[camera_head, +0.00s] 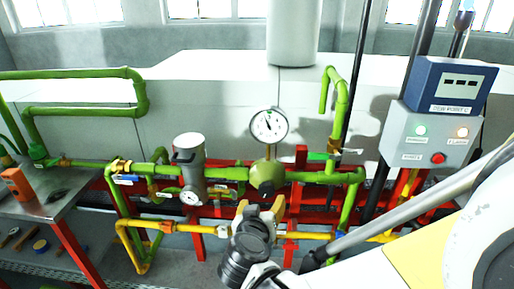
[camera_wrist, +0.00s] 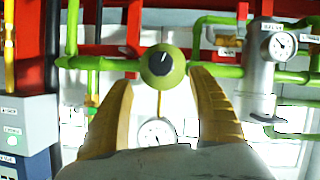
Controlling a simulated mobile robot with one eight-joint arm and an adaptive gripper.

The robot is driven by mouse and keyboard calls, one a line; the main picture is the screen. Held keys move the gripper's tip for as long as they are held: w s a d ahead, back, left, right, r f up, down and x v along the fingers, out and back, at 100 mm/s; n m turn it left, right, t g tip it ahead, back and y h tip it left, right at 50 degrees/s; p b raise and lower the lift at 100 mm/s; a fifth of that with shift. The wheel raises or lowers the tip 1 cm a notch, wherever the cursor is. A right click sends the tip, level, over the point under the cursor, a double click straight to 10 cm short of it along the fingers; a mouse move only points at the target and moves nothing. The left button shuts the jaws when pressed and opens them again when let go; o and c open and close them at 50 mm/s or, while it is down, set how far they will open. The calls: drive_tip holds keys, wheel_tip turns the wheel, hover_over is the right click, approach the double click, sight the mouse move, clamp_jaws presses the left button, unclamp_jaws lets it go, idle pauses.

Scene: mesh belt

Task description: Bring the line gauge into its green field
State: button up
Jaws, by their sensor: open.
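The large round line gauge (camera_head: 268,126) has a white dial and stands on a stem above a green regulator body (camera_head: 266,174). In the wrist view the gauge (camera_wrist: 157,133) is below the regulator, partly hidden by my gripper. A round dark knob (camera_wrist: 161,64) with a white mark faces the wrist camera. My gripper (camera_head: 259,206) has yellow fingers, open and empty, just in front of and below the regulator. In the wrist view the fingertips (camera_wrist: 161,76) stand either side of the knob, apparently not touching it.
A grey filter with a small gauge (camera_head: 190,197) stands left of the regulator. Green pipes (camera_head: 320,177) and a red frame (camera_head: 301,156) surround it. A control box (camera_head: 430,135) with lamps is at right. A metal table (camera_head: 62,191) is at left.

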sight(267, 192)
drive_tip(key=b+x, duration=0.3)
drive_tip(key=x, duration=0.6)
drive_tip(key=shift+w+f, duration=0.15)
drive_tip(key=shift+w, duration=0.2)
drive_tip(key=shift+w+f, duration=0.15)
drive_tip(key=shift+w, duration=0.45)
drive_tip(key=c, duration=1.2)
